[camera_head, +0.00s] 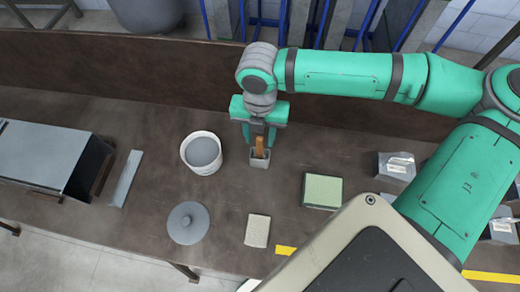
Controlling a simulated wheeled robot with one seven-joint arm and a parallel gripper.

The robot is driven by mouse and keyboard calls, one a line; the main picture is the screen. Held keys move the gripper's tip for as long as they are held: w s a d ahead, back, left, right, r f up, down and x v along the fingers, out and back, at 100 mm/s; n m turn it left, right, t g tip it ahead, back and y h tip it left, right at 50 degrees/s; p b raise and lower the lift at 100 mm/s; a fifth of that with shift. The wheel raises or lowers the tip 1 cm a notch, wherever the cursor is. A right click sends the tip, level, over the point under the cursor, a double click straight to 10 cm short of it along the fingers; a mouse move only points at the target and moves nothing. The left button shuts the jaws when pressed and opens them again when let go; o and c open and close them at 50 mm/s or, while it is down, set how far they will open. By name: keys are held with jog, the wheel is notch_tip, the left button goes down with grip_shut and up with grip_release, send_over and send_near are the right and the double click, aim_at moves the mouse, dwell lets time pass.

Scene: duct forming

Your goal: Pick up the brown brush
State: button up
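The brown brush (260,146) stands upright in a small grey holder (259,162) on the brown table. Only part of its brown handle shows above the holder. My gripper (259,142) points down right over the holder, with its fingers at the brush handle. The head view from above does not show whether the fingers touch the handle or how far apart they are.
A white bucket (201,153) stands left of the holder, with a round grey lid (188,222) below it. A green-topped block (322,191) and a pale pad (257,230) lie in front. A metal duct (45,155) is at left. Behind rises a brown back panel (150,72).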

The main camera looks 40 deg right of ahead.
aim_at(259, 148)
jog(key=shift+s+a+f, duration=0.1)
jog(key=shift+s+f, duration=0.05)
jog(key=shift+f, duration=2.75)
grip_shut()
